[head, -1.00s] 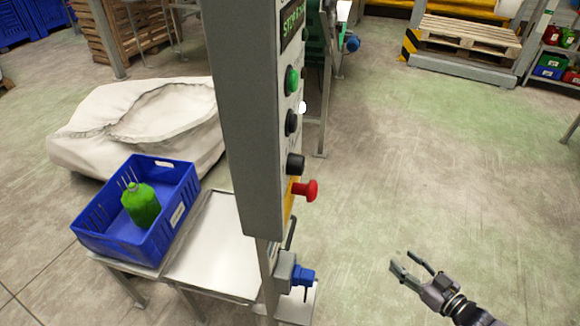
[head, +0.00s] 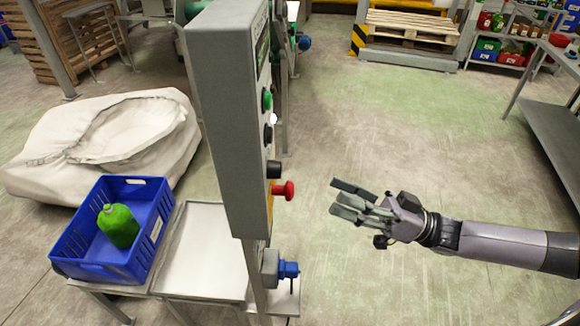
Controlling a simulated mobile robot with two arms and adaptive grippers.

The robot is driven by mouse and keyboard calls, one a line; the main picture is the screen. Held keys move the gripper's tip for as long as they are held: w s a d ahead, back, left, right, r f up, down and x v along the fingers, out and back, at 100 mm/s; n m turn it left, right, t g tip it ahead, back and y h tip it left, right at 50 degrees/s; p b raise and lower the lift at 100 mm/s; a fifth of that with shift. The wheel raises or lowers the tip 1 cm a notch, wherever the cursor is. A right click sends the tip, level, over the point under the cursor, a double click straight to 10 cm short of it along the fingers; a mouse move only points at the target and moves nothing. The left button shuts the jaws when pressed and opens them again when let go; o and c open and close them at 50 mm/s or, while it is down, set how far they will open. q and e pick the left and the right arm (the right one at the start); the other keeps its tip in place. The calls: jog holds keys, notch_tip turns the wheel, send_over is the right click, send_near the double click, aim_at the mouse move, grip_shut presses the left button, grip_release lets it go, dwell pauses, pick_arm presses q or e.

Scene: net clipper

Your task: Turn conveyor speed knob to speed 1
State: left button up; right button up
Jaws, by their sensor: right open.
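The grey control box (head: 228,110) stands on a post in the middle left of the head view, seen nearly edge-on. On its right-hand face are a green button (head: 267,99), a black control (head: 268,134), a lower black knob (head: 274,169) and a red mushroom button (head: 286,190). I cannot tell which black control sets the speed, nor read its setting. My right gripper (head: 334,196) is open and empty, to the right of the red button and apart from the box. Its fingers point left toward the panel. My left gripper is not in view.
A blue crate (head: 75,243) with a green container (head: 119,226) sits on a metal table (head: 205,250) left of the post. A large whitish sack (head: 150,150) lies behind it. A grey shelf (head: 550,140) stands at right. The floor between is clear.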

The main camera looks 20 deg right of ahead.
aim_at(275, 170)
jog(key=p+x, duration=0.3)
jog(key=x, duration=0.8)
jog(key=shift+d+f, duration=0.1)
jog(key=shift+f, duration=0.05)
jog(key=shift+c, duration=0.4)
grip_shut()
